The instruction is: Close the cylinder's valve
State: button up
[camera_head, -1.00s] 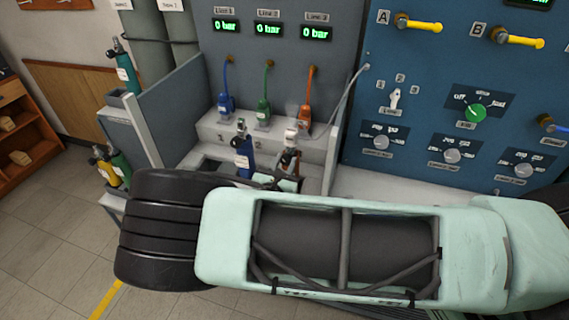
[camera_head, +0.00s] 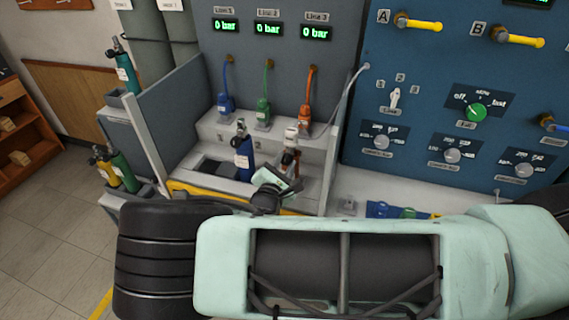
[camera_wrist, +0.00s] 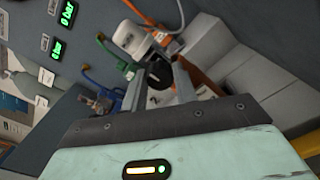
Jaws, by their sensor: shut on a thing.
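My gripper (camera_wrist: 163,76) is shut on a small dark round part, which looks like the cylinder's valve (camera_wrist: 157,74), between its two grey fingers in the wrist view. In the head view my gripper (camera_head: 289,163) is at the lower part of a brown and white fitting (camera_head: 291,140) in the bench's right bay. The fingers and wrist partly hide the cylinder there, so I cannot tell how far the valve is turned. A blue cylinder (camera_head: 244,158) stands upright in the bay to the left, apart from my gripper.
Blue (camera_head: 225,103), green (camera_head: 264,108) and orange (camera_head: 306,112) hose connectors hang on the bench's back panel, under displays reading 0 bar. A grey side wall (camera_head: 165,115) bounds the left. A blue control panel (camera_head: 440,70) is on the right.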

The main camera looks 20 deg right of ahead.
jog(key=shift+m, duration=0.3)
jog(key=o, duration=1)
jog(key=shift+b+v, duration=2.45)
jog(key=shift+v, duration=6.3)
